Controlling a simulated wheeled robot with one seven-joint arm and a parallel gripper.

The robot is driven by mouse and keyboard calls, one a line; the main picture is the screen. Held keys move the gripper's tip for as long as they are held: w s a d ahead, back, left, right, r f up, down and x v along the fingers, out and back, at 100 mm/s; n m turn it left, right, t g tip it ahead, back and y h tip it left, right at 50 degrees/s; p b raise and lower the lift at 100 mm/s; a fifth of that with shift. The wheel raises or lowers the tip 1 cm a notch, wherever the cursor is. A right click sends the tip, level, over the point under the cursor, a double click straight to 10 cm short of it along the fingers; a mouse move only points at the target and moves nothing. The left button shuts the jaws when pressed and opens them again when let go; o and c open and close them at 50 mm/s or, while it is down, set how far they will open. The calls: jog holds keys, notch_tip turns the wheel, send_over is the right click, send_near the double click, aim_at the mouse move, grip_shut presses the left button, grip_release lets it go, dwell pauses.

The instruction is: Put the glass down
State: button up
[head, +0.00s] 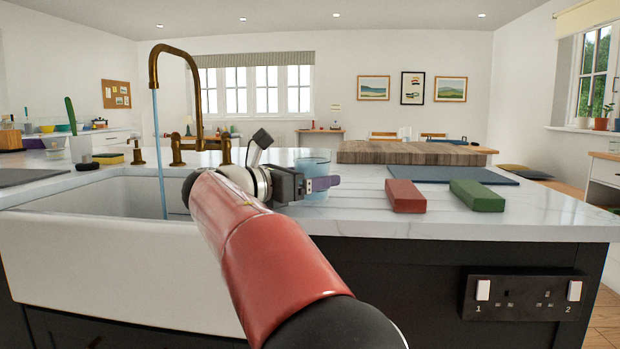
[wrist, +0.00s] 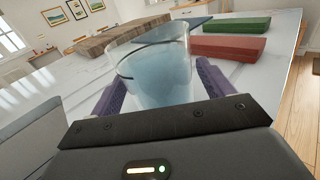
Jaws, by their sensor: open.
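A clear glass (head: 315,169) with a bluish tint stands on the white marble counter (head: 354,210), just right of the sink. It also shows in the wrist view (wrist: 152,66), upright between the two purple fingers. My gripper (head: 318,184) is open around the glass. In the wrist view my gripper (wrist: 155,92) has one finger on each side of the glass. I cannot tell whether either finger touches it. The bottom of the glass is hidden behind my gripper's body in the wrist view.
A red block (head: 405,196) and a green block (head: 477,195) lie to the right. Behind them are a dark blue mat (head: 440,174) and a wooden board (head: 400,152). Left is the white sink (head: 100,245) with a brass tap (head: 154,70) running water.

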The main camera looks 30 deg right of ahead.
jog(key=a, duration=0.4)
jog(key=s+a, duration=0.1)
jog(key=a, duration=0.2)
jog(key=s+a, duration=0.1)
jog(key=a, duration=0.3)
jog(key=shift+s+a+p, duration=0.15)
jog(key=shift+a+p, duration=0.2)
